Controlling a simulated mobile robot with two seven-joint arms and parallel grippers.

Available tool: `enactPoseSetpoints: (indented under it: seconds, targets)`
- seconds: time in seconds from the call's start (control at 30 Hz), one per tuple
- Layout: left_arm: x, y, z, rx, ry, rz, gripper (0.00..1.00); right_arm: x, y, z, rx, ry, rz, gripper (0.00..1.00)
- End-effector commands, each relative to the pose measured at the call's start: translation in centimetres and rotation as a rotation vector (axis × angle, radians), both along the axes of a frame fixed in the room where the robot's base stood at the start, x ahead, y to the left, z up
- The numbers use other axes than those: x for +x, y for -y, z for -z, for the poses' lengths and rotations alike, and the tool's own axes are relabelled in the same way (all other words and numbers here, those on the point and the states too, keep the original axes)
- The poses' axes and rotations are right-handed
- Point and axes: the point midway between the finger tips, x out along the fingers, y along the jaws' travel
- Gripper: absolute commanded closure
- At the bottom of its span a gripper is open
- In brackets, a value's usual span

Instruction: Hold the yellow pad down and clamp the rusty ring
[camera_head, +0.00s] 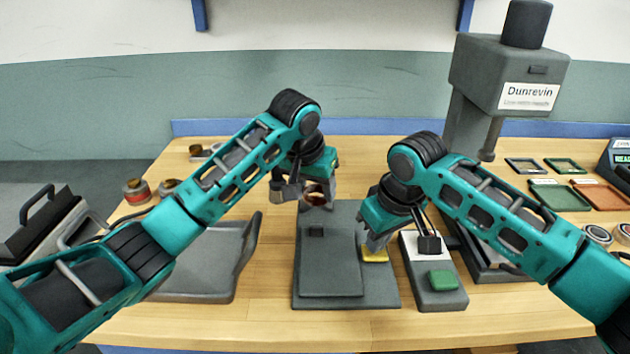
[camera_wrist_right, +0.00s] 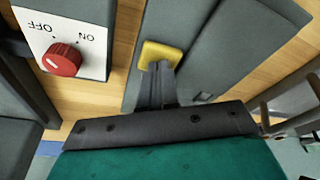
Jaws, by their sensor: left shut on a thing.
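The yellow pad (camera_head: 375,255) sits on the right part of the dark grey base plate (camera_head: 382,295). It also shows in the right wrist view (camera_wrist_right: 161,54). My right gripper (camera_head: 374,246) is shut, with its fingertips together at the pad, on it or just above; contact is hard to tell. The rusty ring (camera_head: 318,194) is in my left gripper (camera_head: 312,194), which is shut on it above the far end of the plate. The left fingers partly hide the ring. A raised grey block (camera_head: 332,270) with a small dark square lies on the plate.
Right of the plate stands a control box with a green button (camera_head: 442,281) and a red OFF/ON knob (camera_wrist_right: 62,57). A Dunrevin machine (camera_head: 508,75) rises behind. A grey tray (camera_head: 200,265) lies left. Tins and coloured trays line the table's sides.

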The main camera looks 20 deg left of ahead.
Motion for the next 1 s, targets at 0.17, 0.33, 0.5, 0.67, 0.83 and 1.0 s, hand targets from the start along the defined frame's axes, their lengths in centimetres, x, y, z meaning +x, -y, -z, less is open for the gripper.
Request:
enactPoseSetpoints:
  seconds: [0.17,0.33,0.5,0.67,0.83,1.0]
  targets:
    - [0.0,0.0,0.8,-0.001,0.002,-0.001,0.79,-0.1,0.0,0.3,-0.003,-0.005,0.0,1.0]
    - [0.0,0.0,1.2,-0.001,0.0,0.0,0.79,-0.1,0.1,0.3,-0.004,-0.006,0.0,1.0]
    - [0.0,0.0,1.8,0.0,0.0,0.0,0.79,-0.2,0.1,0.3,-0.004,-0.006,0.0,1.0]
    - [0.0,0.0,2.7,0.0,-0.001,0.0,0.79,-0.2,0.1,0.3,-0.003,-0.007,-0.001,1.0]
    - [0.0,0.0,3.5,-0.001,0.001,0.0,0.79,-0.2,0.1,0.4,-0.004,-0.007,-0.001,1.0]
    - [0.0,0.0,4.2,-0.001,0.0,0.001,0.79,-0.2,0.1,0.4,-0.004,-0.007,-0.001,1.0]
